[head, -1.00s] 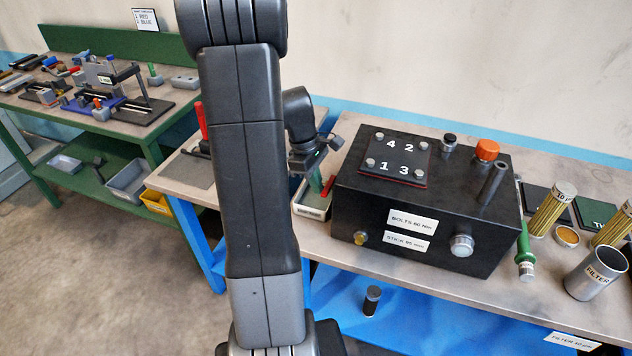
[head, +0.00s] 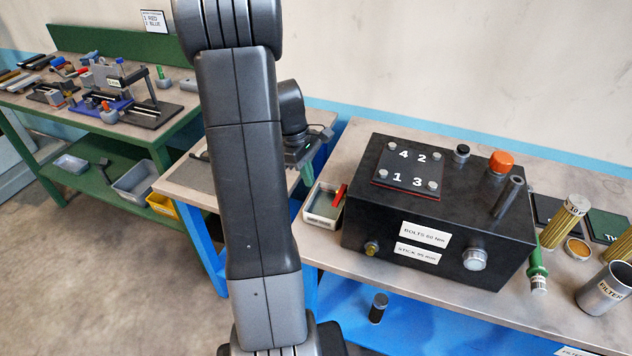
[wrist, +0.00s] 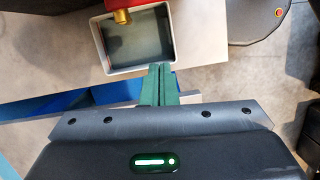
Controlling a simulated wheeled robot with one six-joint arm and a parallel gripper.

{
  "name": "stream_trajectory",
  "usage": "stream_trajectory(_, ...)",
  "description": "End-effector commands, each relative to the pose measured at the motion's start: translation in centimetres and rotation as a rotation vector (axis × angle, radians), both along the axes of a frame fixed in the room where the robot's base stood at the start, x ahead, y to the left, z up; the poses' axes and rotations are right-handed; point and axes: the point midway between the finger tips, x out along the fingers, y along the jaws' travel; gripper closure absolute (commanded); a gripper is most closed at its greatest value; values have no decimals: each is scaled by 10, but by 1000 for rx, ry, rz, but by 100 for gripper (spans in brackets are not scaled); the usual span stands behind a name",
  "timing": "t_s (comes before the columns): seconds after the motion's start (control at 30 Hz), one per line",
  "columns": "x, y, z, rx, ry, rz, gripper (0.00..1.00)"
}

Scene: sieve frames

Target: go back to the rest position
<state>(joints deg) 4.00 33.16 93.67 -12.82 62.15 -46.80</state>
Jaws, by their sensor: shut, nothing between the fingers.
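My gripper (head: 308,180) is shut and empty, its green fingers partly hidden behind my own arm in the head view. It hangs above the bench, left of a small pale tray (head: 321,219) beside the black box. In the wrist view the closed green fingertips (wrist: 160,70) lie side by side, pointing at the near rim of the tray (wrist: 172,62). A red piece (head: 339,195) sits at the tray's right edge; it also shows in the wrist view with a brass end (wrist: 121,16). My arm is raised and bent.
The black box (head: 380,222) with a numbered plate stands right of the tray. A metal filter cup (head: 603,292) and ribbed gold filters (head: 563,222) stand further right. A green bench (head: 110,130) with fixtures is at left. Open floor (head: 120,270) lies in front.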

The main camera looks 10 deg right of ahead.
Motion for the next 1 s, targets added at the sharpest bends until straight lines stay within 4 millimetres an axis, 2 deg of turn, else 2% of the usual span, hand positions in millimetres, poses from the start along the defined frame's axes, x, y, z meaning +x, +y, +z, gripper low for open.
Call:
stream_trajectory(0.03, 2, 2, 13, 0, -5, 0, 100)
stream_trajectory(0.2, 7, 10, 47, 1, -5, 1, 100)
stream_trajectory(0.4, 10, 14, 70, 1, -1, -1, 100)
stream_trajectory(0.8, 11, 15, 75, 0, 1, -1, 100)
stream_trajectory(1.0, 9, 13, 64, 2, 4, -1, 100)
